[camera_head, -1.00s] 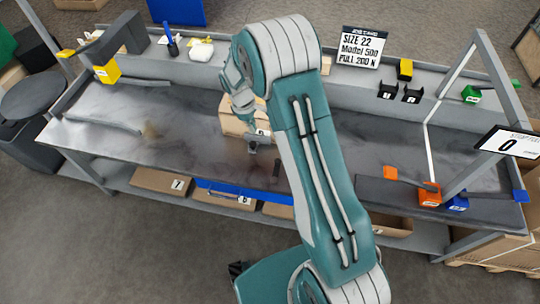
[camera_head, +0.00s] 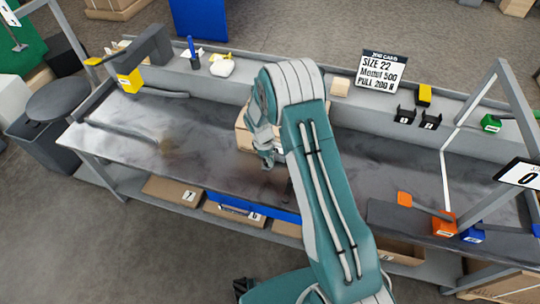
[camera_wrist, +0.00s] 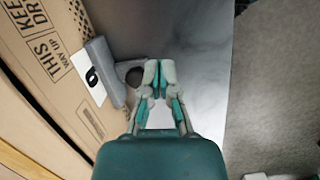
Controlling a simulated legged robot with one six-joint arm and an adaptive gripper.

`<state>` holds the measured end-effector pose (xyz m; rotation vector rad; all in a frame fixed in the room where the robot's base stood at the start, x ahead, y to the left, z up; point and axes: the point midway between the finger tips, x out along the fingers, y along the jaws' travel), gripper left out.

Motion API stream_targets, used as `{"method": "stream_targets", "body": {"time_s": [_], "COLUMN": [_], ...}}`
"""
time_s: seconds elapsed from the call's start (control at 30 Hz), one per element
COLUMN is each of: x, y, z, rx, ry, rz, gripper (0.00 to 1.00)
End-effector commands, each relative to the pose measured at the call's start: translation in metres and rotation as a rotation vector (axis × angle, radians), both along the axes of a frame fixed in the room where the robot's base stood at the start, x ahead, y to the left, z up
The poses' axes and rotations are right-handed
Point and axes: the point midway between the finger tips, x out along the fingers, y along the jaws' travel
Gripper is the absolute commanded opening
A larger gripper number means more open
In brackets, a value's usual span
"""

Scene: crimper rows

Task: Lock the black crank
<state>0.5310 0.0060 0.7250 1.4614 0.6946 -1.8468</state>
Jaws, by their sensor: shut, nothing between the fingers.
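No part is clearly a black crank, and I cannot tell which one it is. Dark grey bars are the nearest match: one lies on the bench at left (camera_head: 122,133), another sticks out beside a yellow block (camera_head: 130,82) under a dark grey machine (camera_head: 146,50). My gripper (camera_head: 267,162) is over the middle of the bench, in front of a cardboard box (camera_head: 243,130), far right of those bars. In the wrist view my gripper (camera_wrist: 159,66) is shut and empty. A grey ring-ended piece (camera_wrist: 106,70) with a white number tag is just left of its fingertips.
At right, an orange block (camera_head: 444,225) and a blue block (camera_head: 473,234) sit by a grey frame. Black brackets (camera_head: 404,117) and a size card (camera_head: 382,72) stand on the back ledge. Bench (camera_head: 210,165) left of my arm is mostly clear. Numbered boxes (camera_head: 170,190) sit below.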

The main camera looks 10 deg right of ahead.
Motion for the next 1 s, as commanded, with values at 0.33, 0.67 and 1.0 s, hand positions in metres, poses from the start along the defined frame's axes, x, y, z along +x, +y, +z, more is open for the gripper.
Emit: {"method": "stream_targets", "body": {"time_s": [0.33,0.67,1.0], "x": [-0.020,-0.031,-0.031], "y": [-0.024,-0.038,-0.039], "z": [-0.044,-0.047,-0.047], "rx": [0.000,0.001,0.000], "ry": [0.002,-0.001,0.000], "rz": [-0.003,0.000,-0.009], "gripper": [0.00,0.00,0.00]}}
